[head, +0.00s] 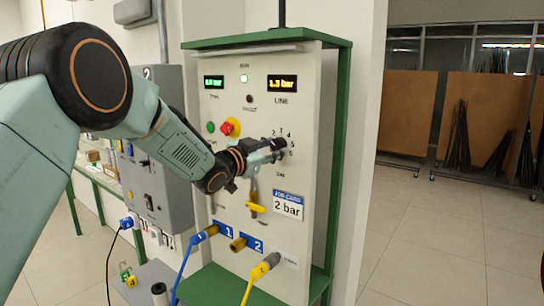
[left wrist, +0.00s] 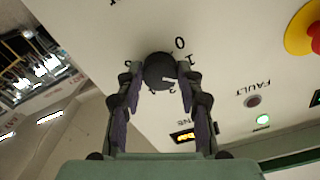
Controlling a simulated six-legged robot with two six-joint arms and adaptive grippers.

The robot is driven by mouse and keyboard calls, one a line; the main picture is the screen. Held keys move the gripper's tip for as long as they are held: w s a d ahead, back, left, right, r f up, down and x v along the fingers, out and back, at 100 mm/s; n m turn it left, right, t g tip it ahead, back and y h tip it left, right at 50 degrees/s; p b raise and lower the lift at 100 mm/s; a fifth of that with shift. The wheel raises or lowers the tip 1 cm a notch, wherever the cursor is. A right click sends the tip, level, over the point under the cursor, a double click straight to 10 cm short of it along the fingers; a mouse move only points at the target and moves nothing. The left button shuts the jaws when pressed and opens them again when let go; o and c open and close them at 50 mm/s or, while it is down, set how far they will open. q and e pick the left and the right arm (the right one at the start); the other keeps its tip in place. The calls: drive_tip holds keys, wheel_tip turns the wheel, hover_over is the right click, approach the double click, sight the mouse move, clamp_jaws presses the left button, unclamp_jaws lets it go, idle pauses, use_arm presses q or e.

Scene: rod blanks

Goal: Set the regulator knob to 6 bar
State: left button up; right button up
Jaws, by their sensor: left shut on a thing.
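The dark round regulator knob (left wrist: 160,68) is between the two fingertips of my left gripper (left wrist: 162,78) in the left wrist view. The fingers are shut on it from both sides. A white pointer line on the knob points toward the right of that view, on the side of the marks 1 and 2. In the head view my left gripper (head: 266,154) reaches the dial on the pale panel (head: 300,235) and hides most of the knob. The LINE display (head: 282,84) reads about 1.3 bar. My right gripper is not in view.
A job card (head: 288,205) on the panel says 2 bar. A red emergency button (head: 229,128) is left of the dial. A yellow-handled valve (head: 256,207) and blue and yellow hoses (head: 262,272) are below. Open floor lies to the right.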

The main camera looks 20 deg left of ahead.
use_arm(q)
drive_tip(key=m+b, duration=0.2)
drive_tip(key=m, duration=0.1)
drive_tip(key=shift+m+b, duration=0.35)
drive_tip(key=shift+m, duration=0.05)
drive_tip(key=m+b, duration=0.4)
drive_tip(key=shift+m, duration=0.3)
drive_tip(key=m+b, duration=0.4)
drive_tip(key=shift+r, duration=0.1)
drive_tip(key=m+b, duration=0.4)
drive_tip(key=m, duration=0.1)
drive_tip(key=m+b, duration=0.3)
drive_tip(key=m, duration=0.1)
drive_tip(key=shift+m+b, duration=0.3)
drive_tip(key=shift+b, duration=0.05)
drive_tip(key=m+b, duration=0.3)
drive_tip(key=m, duration=0.1)
drive_tip(key=m+b, duration=0.2)
drive_tip(key=m, duration=0.3)
drive_tip(key=shift+b, duration=0.35)
drive_tip(key=shift+d+m+b, duration=0.1)
drive_tip(key=shift+m+b, duration=0.9)
drive_tip(key=shift+m, duration=1)
